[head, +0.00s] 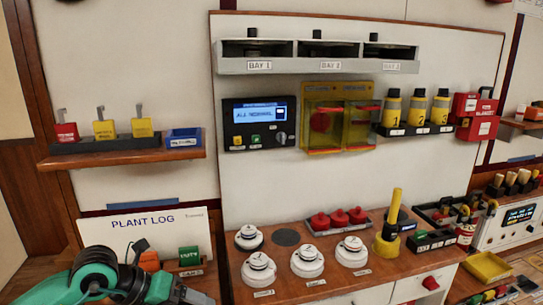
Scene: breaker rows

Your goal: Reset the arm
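No fingertips of my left gripper show. My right arm and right gripper are not in view. The wall panel (285,192) stands ahead, with a black control box (259,124) whose blue screen appears to read "ALL NORMAL". Beside it are yellow see-through covers (340,118) over red parts. A wooden counter (345,275) below holds several white round devices (259,271) and red-topped pieces (338,217).
A shelf (120,155) at left holds padlocks (104,129) and a blue tray (184,138). Yellow bottles (415,110) and red boxes (475,116) hang at right. A yellow upright handle (394,212) stands on the counter. A plant log board (150,235) is behind my arm.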

